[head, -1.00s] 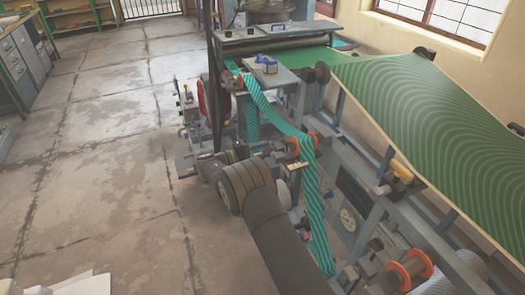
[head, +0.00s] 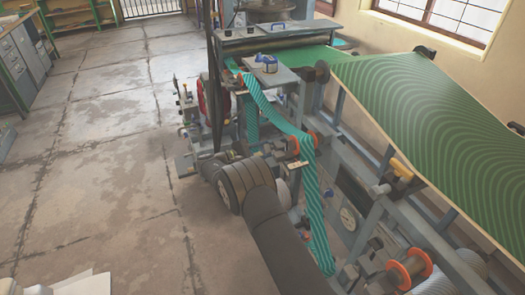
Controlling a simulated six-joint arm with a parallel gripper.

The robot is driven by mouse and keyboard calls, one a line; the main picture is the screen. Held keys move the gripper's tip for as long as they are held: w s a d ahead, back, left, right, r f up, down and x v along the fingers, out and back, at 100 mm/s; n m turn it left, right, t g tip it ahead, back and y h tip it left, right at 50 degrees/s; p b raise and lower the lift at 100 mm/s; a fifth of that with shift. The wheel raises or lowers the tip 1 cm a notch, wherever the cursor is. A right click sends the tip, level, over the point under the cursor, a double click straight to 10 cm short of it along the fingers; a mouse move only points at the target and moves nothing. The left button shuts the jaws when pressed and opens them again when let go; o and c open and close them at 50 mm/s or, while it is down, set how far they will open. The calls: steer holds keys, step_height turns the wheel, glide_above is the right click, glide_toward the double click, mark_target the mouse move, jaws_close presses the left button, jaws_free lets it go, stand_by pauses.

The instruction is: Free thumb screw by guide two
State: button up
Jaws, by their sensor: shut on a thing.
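A teal striped web (head: 265,105) runs down from the press over a guide roller with orange flanges (head: 311,138) and hangs below it. My arm reaches up from the bottom, and its wrist bends toward this guide. My gripper (head: 276,149) is small in the head view, at the guide's left end, and is shut. The thumb screw is hidden or too small to make out between the jaws. Another orange-flanged roller (head: 408,269) sits at the lower right.
A green patterned sheet (head: 440,130) slopes along the right side above the grey frame (head: 375,215). A blue-and-white item (head: 267,64) stands on the grey shelf (head: 290,80).

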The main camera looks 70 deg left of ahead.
steer(key=shift+s+f, duration=0.1)
steer(key=shift+s, duration=0.05)
stand_by(0.4)
steer(key=o, duration=1)
steer(key=s, duration=1.7)
steer(key=shift+s, duration=0.2)
steer(key=shift+w, duration=0.1)
steer(key=w, duration=1.7)
steer(key=shift+w, duration=0.2)
